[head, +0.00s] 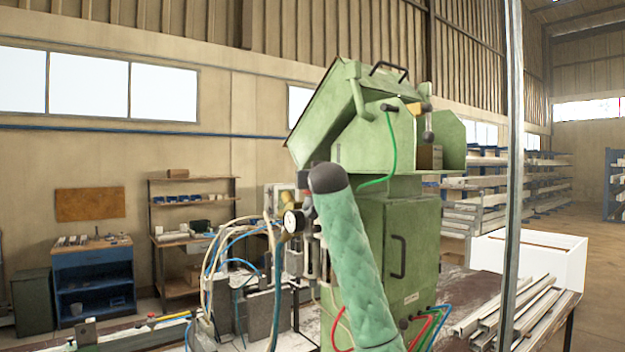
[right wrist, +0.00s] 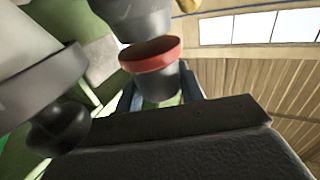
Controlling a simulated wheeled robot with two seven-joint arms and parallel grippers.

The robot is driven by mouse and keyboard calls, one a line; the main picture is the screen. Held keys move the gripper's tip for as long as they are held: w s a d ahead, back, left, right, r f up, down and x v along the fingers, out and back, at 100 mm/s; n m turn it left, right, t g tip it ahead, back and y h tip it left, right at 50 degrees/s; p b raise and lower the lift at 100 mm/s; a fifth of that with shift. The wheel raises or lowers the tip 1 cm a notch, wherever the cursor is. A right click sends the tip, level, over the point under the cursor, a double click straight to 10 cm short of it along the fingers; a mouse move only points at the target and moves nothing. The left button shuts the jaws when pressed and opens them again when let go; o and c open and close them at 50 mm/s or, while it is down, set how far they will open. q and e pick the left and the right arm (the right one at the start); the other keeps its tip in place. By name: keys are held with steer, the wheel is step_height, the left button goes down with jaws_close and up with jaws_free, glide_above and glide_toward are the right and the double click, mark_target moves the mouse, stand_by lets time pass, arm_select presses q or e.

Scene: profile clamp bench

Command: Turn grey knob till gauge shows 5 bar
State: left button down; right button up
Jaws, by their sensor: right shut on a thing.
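In the right wrist view a grey knob (right wrist: 157,88) with a red ring (right wrist: 152,54) sits between the fingers of my right gripper (right wrist: 159,94). The gripper is shut on it. In the head view my right arm's green sleeve and dark joint stand in front of the machine and hide the knob and the right gripper. The round pressure gauge (head: 293,221) has a white face and shows just left of that arm. Its needle is too small to read. My left gripper is not in view.
The green clamp machine (head: 420,225) stands on the bench behind my arm. White and blue hoses (head: 212,260) hang left of the gauge. A metal post (head: 513,150) rises on the right. Pale profiles (head: 525,308) lie on the bench at right.

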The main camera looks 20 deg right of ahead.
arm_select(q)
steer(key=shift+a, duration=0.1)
arm_select(e)
steer(key=shift+r, duration=0.1)
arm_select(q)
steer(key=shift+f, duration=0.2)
arm_select(e)
steer(key=shift+h, duration=0.4)
